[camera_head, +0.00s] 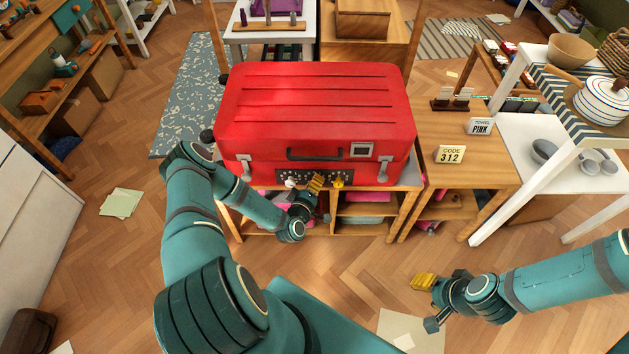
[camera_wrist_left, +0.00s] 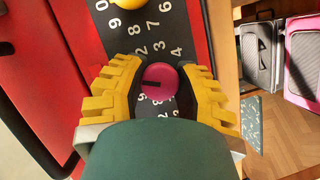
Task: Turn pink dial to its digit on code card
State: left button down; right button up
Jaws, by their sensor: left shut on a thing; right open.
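The red suitcase (camera_head: 315,110) stands closed on a wooden bench, with a dark dial panel (camera_head: 358,178) low on its front. In the left wrist view, the yellow fingers of my left gripper (camera_wrist_left: 160,90) are closed around the pink dial (camera_wrist_left: 164,71), one on each side. The dial has a dark pointer mark, and white digits surround it; some are hidden by the gripper. In the head view my left gripper (camera_head: 316,184) covers the pink dial. The code card (camera_head: 450,154) reads "CODE 312". My right gripper (camera_head: 430,302) is open and empty above the floor.
A yellow dial (camera_head: 338,183) and a white dial (camera_head: 291,183) sit on either side of my left gripper. A "TOWEL PINK" card (camera_head: 479,127) stands behind the code card on the wooden side table (camera_head: 470,178). A white table (camera_head: 530,150) stands further right.

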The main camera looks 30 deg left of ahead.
pick_arm(q)
jog(key=shift+m+g+p, duration=0.5)
jog(key=shift+m+p, duration=0.05)
jog(key=shift+m, duration=0.25)
jog(key=c, duration=0.6)
grip_release()
jog(key=v, duration=1.2)
jog(key=shift+d, duration=0.15)
